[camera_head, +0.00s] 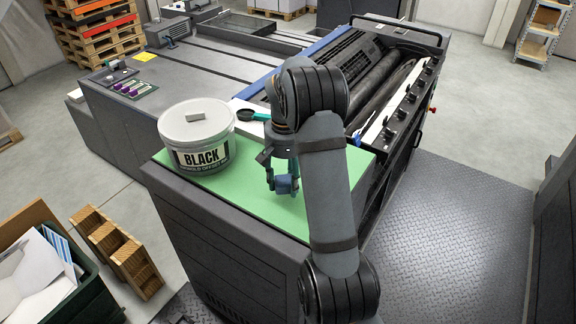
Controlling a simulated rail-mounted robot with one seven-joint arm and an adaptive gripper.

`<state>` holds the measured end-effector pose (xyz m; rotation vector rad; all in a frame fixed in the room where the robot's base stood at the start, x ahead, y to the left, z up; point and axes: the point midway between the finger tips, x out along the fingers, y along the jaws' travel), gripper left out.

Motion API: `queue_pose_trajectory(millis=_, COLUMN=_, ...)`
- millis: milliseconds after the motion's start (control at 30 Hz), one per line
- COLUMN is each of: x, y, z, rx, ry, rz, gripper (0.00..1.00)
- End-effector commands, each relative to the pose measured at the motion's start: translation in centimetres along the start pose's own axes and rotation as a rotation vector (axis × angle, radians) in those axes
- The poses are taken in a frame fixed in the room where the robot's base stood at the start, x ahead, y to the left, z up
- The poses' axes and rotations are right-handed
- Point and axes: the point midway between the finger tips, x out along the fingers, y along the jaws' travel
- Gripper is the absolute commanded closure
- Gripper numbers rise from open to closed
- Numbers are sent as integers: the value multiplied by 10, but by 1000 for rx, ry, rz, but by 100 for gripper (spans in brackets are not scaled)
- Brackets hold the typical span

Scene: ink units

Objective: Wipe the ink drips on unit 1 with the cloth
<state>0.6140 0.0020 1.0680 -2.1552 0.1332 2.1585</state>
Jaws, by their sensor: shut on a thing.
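My gripper (284,188) points down over the green top at the near end of the press, right of the bucket. It is shut on a small blue bundle that looks like the cloth; its lower part shows between and around the fingers. Whether it touches the green top I cannot tell. The ink unit (372,88), with dark rollers and a row of black keys, lies behind and right of my arm. My arm covers part of its near end. No unit number is readable, and no ink drips can be made out.
A black-handled tool (251,115) lies behind. A dark bin (86,297) and wooden crate (118,253) stand lower left.

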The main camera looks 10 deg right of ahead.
Motion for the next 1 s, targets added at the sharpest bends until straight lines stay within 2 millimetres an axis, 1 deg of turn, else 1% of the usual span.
queue_pose_trajectory(millis=33, x=-9, y=0, z=0, rx=-1, ry=1, rz=0, gripper=79)
queue_pose_trajectory(millis=433, x=-44, y=-1, z=-1, rx=-3, ry=3, rz=0, gripper=79)
queue_pose_trajectory(millis=567, x=-48, y=-1, z=-1, rx=-3, ry=2, rz=0, gripper=79)
queue_pose_trajectory(millis=1000, x=-46, y=-1, z=0, rx=-2, ry=2, rz=0, gripper=79)
